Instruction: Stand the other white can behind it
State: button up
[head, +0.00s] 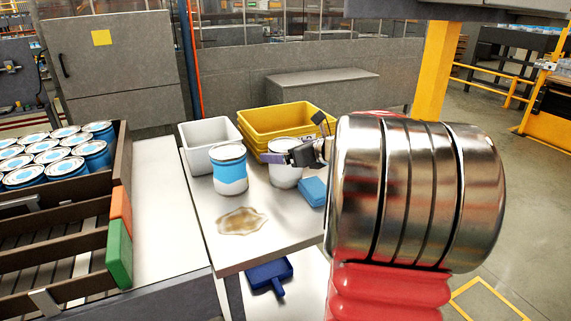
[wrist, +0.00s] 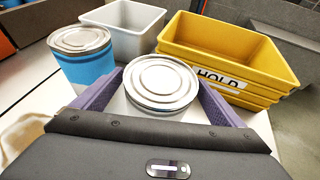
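A white can (head: 284,176) with a silver lid stands upright on the light table, in front of the yellow bins. In the wrist view this can (wrist: 162,84) sits between the purple fingers of my gripper (wrist: 160,92). In the head view my gripper (head: 285,157) reaches in from the right at the can's upper part. The fingers flank the can; whether they press on it I cannot tell. A blue-and-white can (head: 230,170) stands upright just left of it, apart from it. It also shows at the left of the wrist view (wrist: 86,66).
A white bin (head: 205,134) and stacked yellow bins (head: 283,118), marked HOLD, stand behind the cans. A brown spill (head: 242,221) lies in front. A small blue box (head: 313,191) is at right. A crate (head: 122,165) of several blue cans stands left.

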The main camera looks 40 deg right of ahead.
jog(key=c, duration=1.2)
jog(key=shift+r, duration=0.15)
notch_tip(320, 180, up, 10)
jog(key=shift+f, duration=0.1)
dwell(0.4)
